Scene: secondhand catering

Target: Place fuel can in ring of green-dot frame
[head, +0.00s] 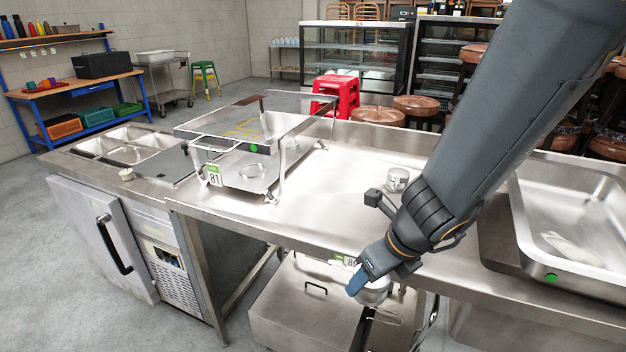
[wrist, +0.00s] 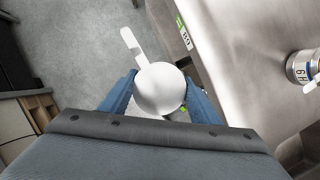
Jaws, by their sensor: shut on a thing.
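My gripper (head: 362,284) is shut on a pale, shiny round thing with a flat handle (wrist: 160,92), just off the counter's front edge. I cannot tell whether it is the fuel can; its sides are mostly hidden by the blue fingers (wrist: 158,85). It also shows as a silvery round body in the head view (head: 374,295). A small labelled can (head: 397,181) stands on the counter behind my gripper; a can also shows at the wrist view's right edge (wrist: 303,66). The green-dot frame (head: 282,182) stands at the counter's left, with a ring (head: 252,171) on its lower shelf.
The steel counter (head: 335,195) is clear between the frame and the can. A deep steel tray (head: 520,225) with a green dot sits at the right. A steel box (head: 300,315) is below the counter.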

